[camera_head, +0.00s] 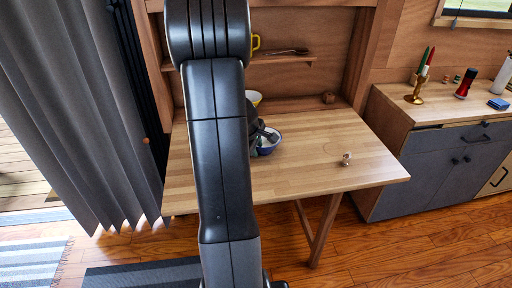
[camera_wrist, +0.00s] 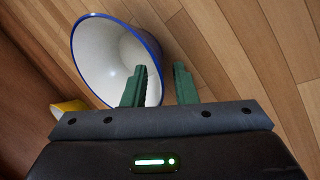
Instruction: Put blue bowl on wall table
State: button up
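The blue bowl (camera_head: 268,149), white inside with a blue rim, is at the wall table (camera_head: 330,160), just right of my arm in the head view. My arm hides part of it. In the wrist view the bowl (camera_wrist: 105,55) is large, its mouth facing the camera. My gripper (camera_wrist: 160,85) has its two green fingers apart. The left finger overlaps the bowl's inside and the right finger is outside its right rim, with a visible gap between. I cannot tell whether either finger touches the bowl. In the head view my gripper (camera_head: 262,134) is mostly hidden behind the arm.
A yellow and white bowl (camera_head: 254,98) stands at the table's back; a yellow mug (camera_head: 256,42) is on the shelf above. A cabinet (camera_head: 440,150) stands right, a curtain (camera_head: 80,110) left.

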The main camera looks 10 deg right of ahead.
jog(key=shift+r, duration=0.1)
jog(key=shift+r, duration=0.3)
jog(key=p+v, duration=0.2)
jog(key=v, duration=0.9)
jog(key=shift+s+r, duration=0.15)
jog(key=shift+r, duration=0.1)
jog(key=shift+a, duration=0.1)
